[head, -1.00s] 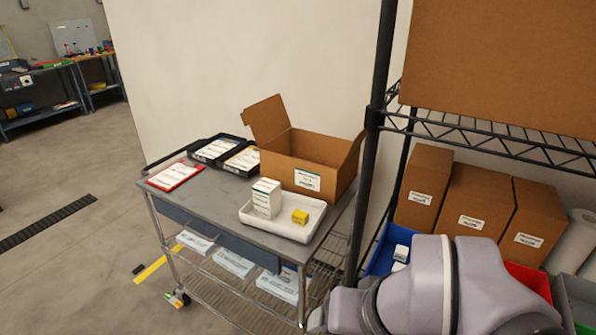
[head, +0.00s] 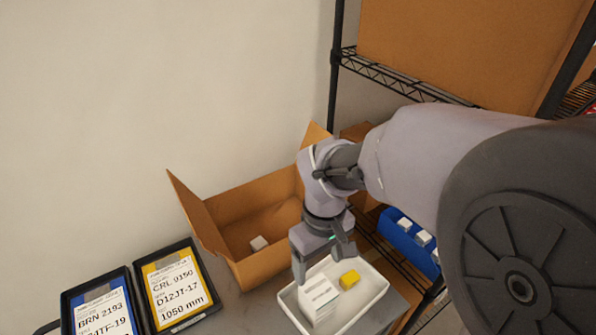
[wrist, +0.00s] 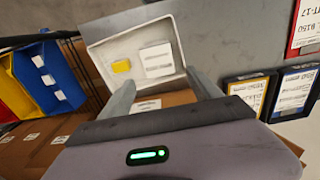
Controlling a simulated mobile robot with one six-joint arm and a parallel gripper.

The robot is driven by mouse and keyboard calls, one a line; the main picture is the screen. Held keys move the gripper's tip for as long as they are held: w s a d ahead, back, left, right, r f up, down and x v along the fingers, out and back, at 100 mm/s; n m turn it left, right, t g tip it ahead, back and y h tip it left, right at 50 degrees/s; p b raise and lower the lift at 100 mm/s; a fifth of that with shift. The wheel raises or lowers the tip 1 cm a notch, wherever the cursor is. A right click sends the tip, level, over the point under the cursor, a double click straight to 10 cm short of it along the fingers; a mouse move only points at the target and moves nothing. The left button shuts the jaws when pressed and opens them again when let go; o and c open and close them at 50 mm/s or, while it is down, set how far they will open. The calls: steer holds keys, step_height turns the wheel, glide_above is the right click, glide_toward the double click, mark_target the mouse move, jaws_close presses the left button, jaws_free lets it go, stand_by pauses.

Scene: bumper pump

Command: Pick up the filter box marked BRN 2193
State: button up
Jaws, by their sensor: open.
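A white filter box (head: 318,298) stands in a white tray (head: 372,292) beside a small yellow box (head: 349,279). Its printed label is too small to read. My gripper (head: 322,262) is open and empty, pointing down above the tray, close to the white box. In the wrist view, the white box (wrist: 157,60) and yellow box (wrist: 121,66) lie beyond my spread fingers (wrist: 162,86), inside the tray (wrist: 130,32). No contact shows. A dark-framed card (head: 98,308) reading BRN 2193 lies at lower left.
A second card (head: 175,285) reads CRL 9150. A wire shelf (head: 410,80) and a blue bin (head: 408,238) with white boxes stand at the right.

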mark_target(321, 289)
steer(key=f+b, duration=0.1)
steer(key=f, duration=0.3)
steer(key=f+b, duration=0.2)
steer(key=f, duration=0.2)
steer(key=d+f+b, duration=0.1)
steer(key=f+b, duration=0.1)
steer(key=f, duration=0.2)
steer(key=shift+w+f, duration=0.15)
steer(key=shift+f, duration=0.15)
steer(key=f+b, duration=0.3)
steer(key=f, duration=0.2)
steer(key=shift+a+f, duration=0.1)
steer(key=shift+a, duration=0.1)
steer(key=shift+r, duration=0.25)
jaws_close()
